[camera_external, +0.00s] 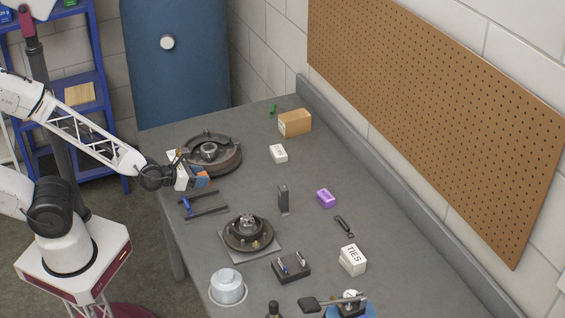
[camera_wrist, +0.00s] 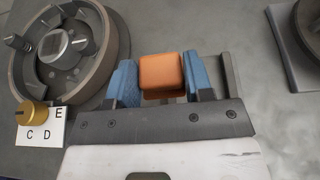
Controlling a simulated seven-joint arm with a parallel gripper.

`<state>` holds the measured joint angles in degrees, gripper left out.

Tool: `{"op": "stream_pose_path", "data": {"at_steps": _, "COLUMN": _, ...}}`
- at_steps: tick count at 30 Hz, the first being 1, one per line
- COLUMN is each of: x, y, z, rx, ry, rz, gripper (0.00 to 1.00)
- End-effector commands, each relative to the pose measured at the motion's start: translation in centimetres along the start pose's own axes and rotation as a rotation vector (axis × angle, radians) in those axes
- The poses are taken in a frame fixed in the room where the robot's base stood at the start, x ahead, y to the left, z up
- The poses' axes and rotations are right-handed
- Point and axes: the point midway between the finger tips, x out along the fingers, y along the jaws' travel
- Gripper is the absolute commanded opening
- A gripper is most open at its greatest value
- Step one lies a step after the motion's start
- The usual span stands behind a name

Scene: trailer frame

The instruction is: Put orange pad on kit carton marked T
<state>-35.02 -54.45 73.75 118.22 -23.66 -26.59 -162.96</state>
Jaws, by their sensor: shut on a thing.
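The orange pad (camera_wrist: 161,72) is a small rounded block. My gripper (camera_wrist: 160,84) is shut on it, with one blue finger on each side. In the external view my gripper (camera_external: 203,178) is by the left part of the bench, in front of the large round drum, with a bit of the orange pad showing. A brown carton (camera_external: 298,122) with a white label stands at the far end of the bench. A small white carton (camera_external: 278,154) is in front of it. I cannot read a T on either. A white box (camera_external: 352,261) marked TIES stands nearer the front.
The round drum (camera_external: 228,150) and a card with a brass knob (camera_wrist: 34,113), lettered C, D, E, are beside my gripper. A dark upright block (camera_external: 284,198), a purple block (camera_external: 326,198) and a hub on a plate (camera_external: 248,232) stand mid-bench. Bench between drum and cartons is clear.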

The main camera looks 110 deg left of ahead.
Motion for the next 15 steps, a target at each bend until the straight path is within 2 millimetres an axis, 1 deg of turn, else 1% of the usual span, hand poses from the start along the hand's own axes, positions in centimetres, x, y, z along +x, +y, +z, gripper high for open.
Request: {"op": "stream_pose_path", "data": {"at_steps": 15, "x": 4.6, "y": 2.8, "z": 5.0, "rx": -0.033, "ry": -0.001, "rz": 0.08, "gripper": 0.24}}
